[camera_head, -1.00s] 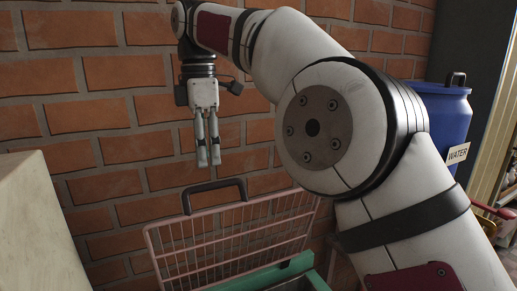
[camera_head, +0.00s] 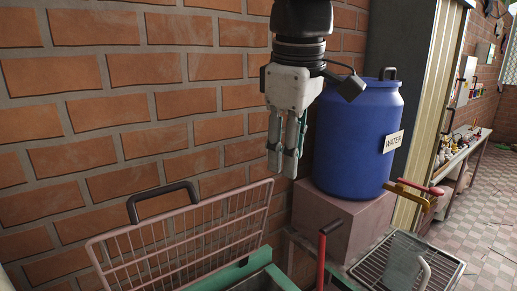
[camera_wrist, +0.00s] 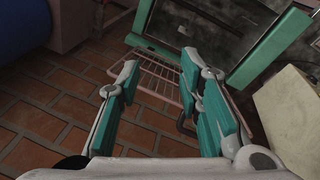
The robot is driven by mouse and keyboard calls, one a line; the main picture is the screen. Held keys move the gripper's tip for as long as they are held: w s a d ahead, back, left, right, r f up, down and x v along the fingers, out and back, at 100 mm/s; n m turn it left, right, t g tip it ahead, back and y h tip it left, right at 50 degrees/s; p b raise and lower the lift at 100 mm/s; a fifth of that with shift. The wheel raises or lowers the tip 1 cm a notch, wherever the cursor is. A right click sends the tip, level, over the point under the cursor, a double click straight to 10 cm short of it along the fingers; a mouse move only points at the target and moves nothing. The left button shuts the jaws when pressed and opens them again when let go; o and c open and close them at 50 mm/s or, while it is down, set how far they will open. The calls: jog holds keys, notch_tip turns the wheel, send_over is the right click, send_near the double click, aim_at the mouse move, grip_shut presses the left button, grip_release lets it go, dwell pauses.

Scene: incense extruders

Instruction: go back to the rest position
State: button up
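My gripper (camera_head: 282,160) hangs pointing down in the head view, in front of the brick wall and to the left of the blue water barrel. In the wrist view my gripper (camera_wrist: 160,70) has its two green-padded fingers apart, with nothing between them. Its fingertips are above the raised pink wire lid (camera_head: 190,235) in the head view. The lid also shows below the fingers in the wrist view (camera_wrist: 158,85).
The blue barrel (camera_head: 355,140) labelled WATER stands on a pinkish block (camera_head: 345,215). A green-framed machine (camera_wrist: 270,50) fills the wrist view's upper right. Tiled floor (camera_head: 490,225) is clear at right.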

jog(key=s+d+f+m+t, duration=0.2)
jog(key=s+d+f+m, duration=0.9)
jog(key=s+d+f, duration=0.2)
jog(key=shift+s+d+m, duration=0.4)
jog(key=shift+s+d, duration=0.3)
jog(key=shift+s, duration=0.45)
